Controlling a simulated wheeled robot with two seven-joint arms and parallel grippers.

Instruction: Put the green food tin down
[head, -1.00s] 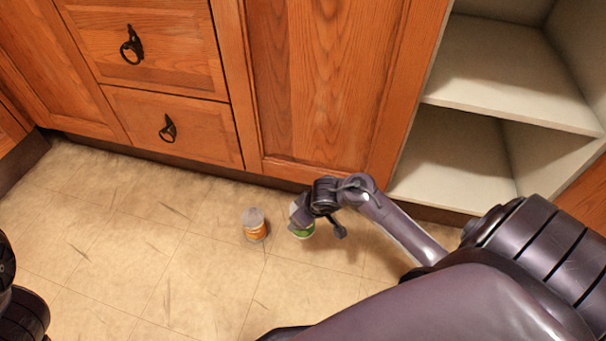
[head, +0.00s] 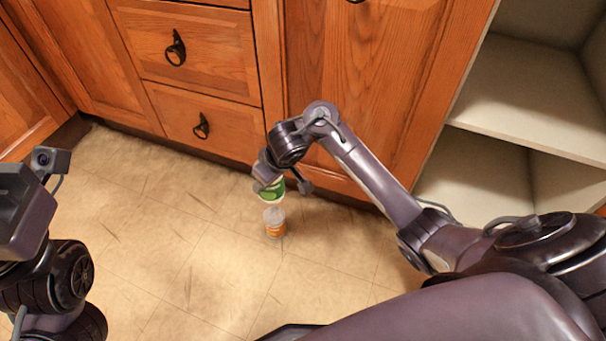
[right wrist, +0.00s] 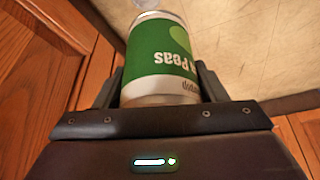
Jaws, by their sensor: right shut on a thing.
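The green food tin (head: 271,190) is in my right gripper (head: 266,184). In the right wrist view the tin (right wrist: 163,55) has a green label reading "Peas", upside down, and a finger on each side of it. In the head view the tin shows just above the orange-labelled container (head: 274,226), which stands upright on the floor. The tin seems to be held off the floor; I cannot tell whether it touches the container. My left gripper (head: 22,205) is at the left edge, far from both; its fingertips do not show clearly.
Wooden cabinet fronts (head: 195,75) with dark handles rise close behind the tin. An open shelf unit (head: 510,95) stands at the right. The tiled floor (head: 170,250) is clear to the left and in front of the container.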

